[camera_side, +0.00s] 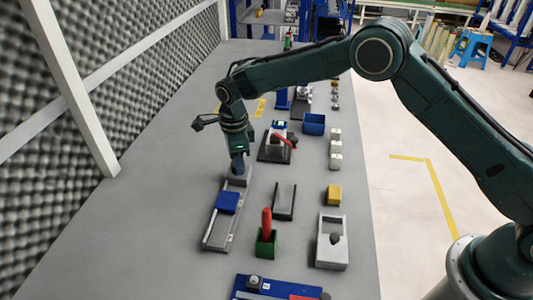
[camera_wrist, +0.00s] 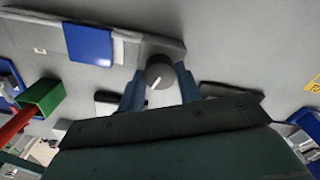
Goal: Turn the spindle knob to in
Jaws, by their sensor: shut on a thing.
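The spindle knob (camera_wrist: 160,72) is a dark grey round knob with a light pointer line, seen in the wrist view between my two blue fingers. It sits at the end of a long grey fixture (camera_side: 215,235) that carries a blue block (camera_side: 227,202); the blue block also shows in the wrist view (camera_wrist: 90,44). My gripper (camera_side: 238,170) points down over the far end of this fixture and is shut on the knob. In the side view my fingers hide the knob. I cannot read any label for the knob's position.
A green box (camera_side: 266,243) with a red handle (camera_side: 266,222) stands right of the fixture, near a dark tray (camera_side: 284,201). A grey box (camera_side: 331,241) and a yellow block (camera_side: 333,195) are further right. A foam wall (camera_side: 130,70) runs along the left.

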